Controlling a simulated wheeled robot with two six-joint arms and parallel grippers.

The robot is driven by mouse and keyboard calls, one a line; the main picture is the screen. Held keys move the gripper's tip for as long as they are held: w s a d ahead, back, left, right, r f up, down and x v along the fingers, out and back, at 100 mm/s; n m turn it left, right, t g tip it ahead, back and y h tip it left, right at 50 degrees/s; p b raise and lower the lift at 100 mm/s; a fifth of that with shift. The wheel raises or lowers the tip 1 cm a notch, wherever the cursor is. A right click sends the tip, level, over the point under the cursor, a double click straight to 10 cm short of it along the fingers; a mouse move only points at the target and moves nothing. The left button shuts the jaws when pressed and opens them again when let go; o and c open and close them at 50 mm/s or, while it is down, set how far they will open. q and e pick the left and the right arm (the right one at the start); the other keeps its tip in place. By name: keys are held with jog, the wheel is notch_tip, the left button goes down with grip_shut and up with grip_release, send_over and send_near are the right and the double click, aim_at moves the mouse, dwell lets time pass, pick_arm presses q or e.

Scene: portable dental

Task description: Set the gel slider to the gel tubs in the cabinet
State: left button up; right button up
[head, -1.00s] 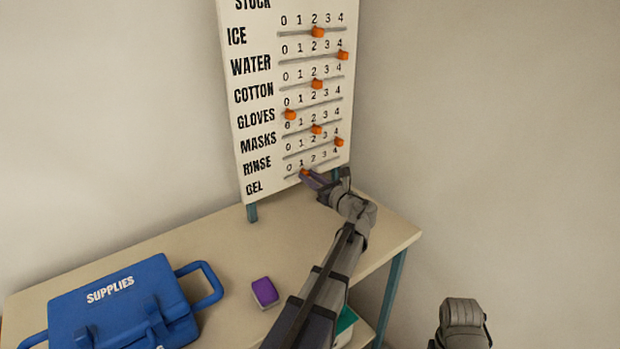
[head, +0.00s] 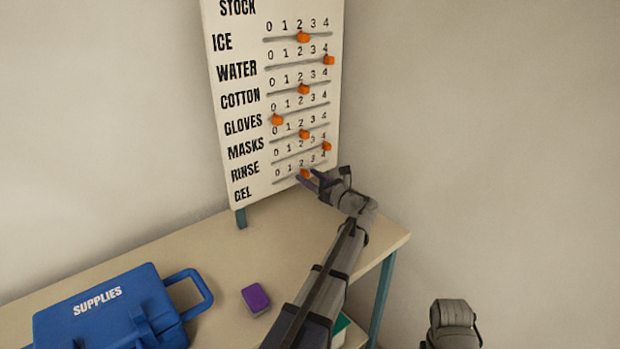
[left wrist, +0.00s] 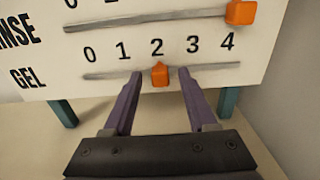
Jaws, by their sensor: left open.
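The stock board (head: 225,100) stands on the table with a row of sliders. The gel slider's orange knob (head: 305,173) is on the lowest track; in the left wrist view the knob (left wrist: 160,74) sits under the 2. My left gripper (head: 308,178) is at the board's lower right. My right gripper is out of view. No cabinet interior or gel tubs show.
A blue supplies case (head: 105,308) and a purple block (head: 255,298) are on the table (head: 225,255). The rinse knob (left wrist: 241,13) is close above the gel track. The table's right edge is near my left arm.

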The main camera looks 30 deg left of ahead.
pick_arm(q)
jog(key=v, duration=0.7)
jog(key=shift+s+d, duration=0.15)
jog(key=shift+d, duration=0.2)
